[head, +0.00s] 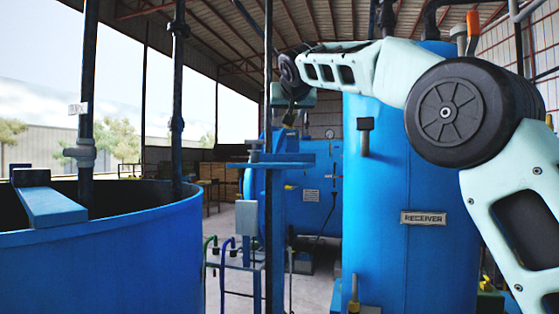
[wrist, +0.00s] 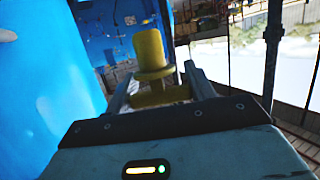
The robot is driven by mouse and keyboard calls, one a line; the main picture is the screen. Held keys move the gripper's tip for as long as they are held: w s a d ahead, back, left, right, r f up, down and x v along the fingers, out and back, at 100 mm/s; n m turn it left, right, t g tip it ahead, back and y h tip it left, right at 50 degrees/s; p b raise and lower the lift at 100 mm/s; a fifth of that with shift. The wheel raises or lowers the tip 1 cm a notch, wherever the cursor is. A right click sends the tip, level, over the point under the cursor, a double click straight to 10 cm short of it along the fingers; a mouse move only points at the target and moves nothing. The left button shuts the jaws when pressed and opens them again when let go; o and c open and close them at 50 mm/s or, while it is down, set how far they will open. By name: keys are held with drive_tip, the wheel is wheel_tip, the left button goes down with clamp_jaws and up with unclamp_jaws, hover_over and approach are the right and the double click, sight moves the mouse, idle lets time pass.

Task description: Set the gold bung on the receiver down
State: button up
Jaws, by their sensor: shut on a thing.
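The receiver (head: 395,255) is the tall blue upright tank with a RECEIVER plate, right of centre in the head view. My gripper (head: 290,112) hangs from my arm just left of the receiver's upper part. In the wrist view, the gold bung (wrist: 150,50), a stepped yellow piece with a wider lower body, stands between the fingers of my gripper (wrist: 158,88). The gripper is shut on it. In the head view the bung is small and dark, so its detail is hard to tell. A blue curved surface fills the wrist view's left side.
A large open blue tank (head: 100,250) is at the left. A horizontal blue vessel (head: 318,165) lies behind. Coloured hooked pipes (head: 228,243) rise near the floor. A dark pole (wrist: 272,50) shows right in the wrist view.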

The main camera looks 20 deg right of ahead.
wheel_tip(320, 180, down, 9)
drive_tip(key=shift+b, duration=0.7)
drive_tip(key=shift+f+b, duration=0.2)
drive_tip(key=shift+b, duration=0.1)
drive_tip(key=o, duration=1)
drive_tip(key=shift+r, duration=0.15)
drive_tip(key=shift+r+p, duration=0.2)
drive_tip(key=shift+p, duration=0.25)
drive_tip(key=b+v, duration=0.5)
drive_tip(key=v, duration=0.5)
drive_tip(key=shift+s+a+f, duration=0.1)
drive_tip(key=shift+s+a, duration=0.1)
drive_tip(key=shift+s, duration=0.2)
drive_tip(key=shift+s+r, duration=0.3)
drive_tip(key=shift+s, duration=0.3)
